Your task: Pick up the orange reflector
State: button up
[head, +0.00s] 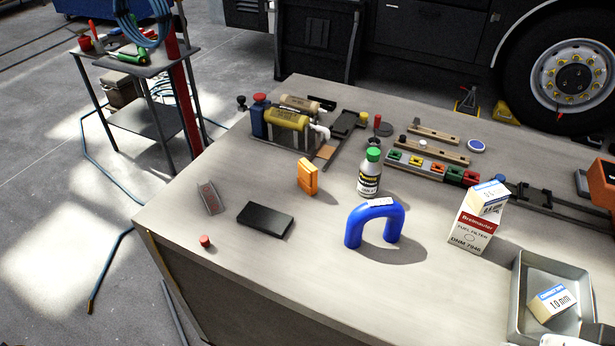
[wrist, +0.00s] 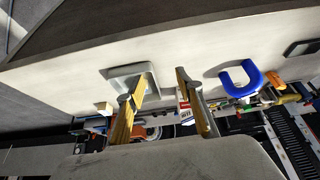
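The orange reflector (head: 307,177) is a small orange block standing upright on the workbench, left of the middle in the head view. Bare bench surrounds it, with the black box in front of it and the blue hose to its right. The fingers do not show in the head view.
On the workbench (head: 290,262) are a curved blue hose (head: 376,209), a green-capped bottle (head: 369,178), a flat black box (head: 265,220), a red cap (head: 205,241) and a fuel filter box (head: 474,231). The tray (head: 518,300) is at front right.

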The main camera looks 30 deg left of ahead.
jog(key=w+a+f+m+g+y, duration=0.25)
jog(key=w+a, duration=0.25)
jog(key=a, duration=0.7)
jog(key=w+a+f+m+g+y, duration=0.1)
jog(key=w+a+f+m+y, duration=0.25)
jog(key=a, duration=0.85)
jog(key=w+a+f+m+g+y, duration=0.1)
jog(key=w+a+m+g+y, duration=0.15)
jog(key=w+a, duration=0.65)
notch_tip(320, 180, up, 4)
jog(key=m+t+y, duration=0.4)
jog(key=m+t, duration=0.3)
jog(key=m, duration=0.7)
send_over(311, 168)
jog(key=shift+s, duration=0.2)
jog(key=shift+w+m+h, duration=0.2)
jog(key=shift+m+h, duration=0.05)
jog(key=shift+m, duration=0.2)
jog(key=shift+d, duration=0.1)
jog(key=shift+f, duration=1.75)
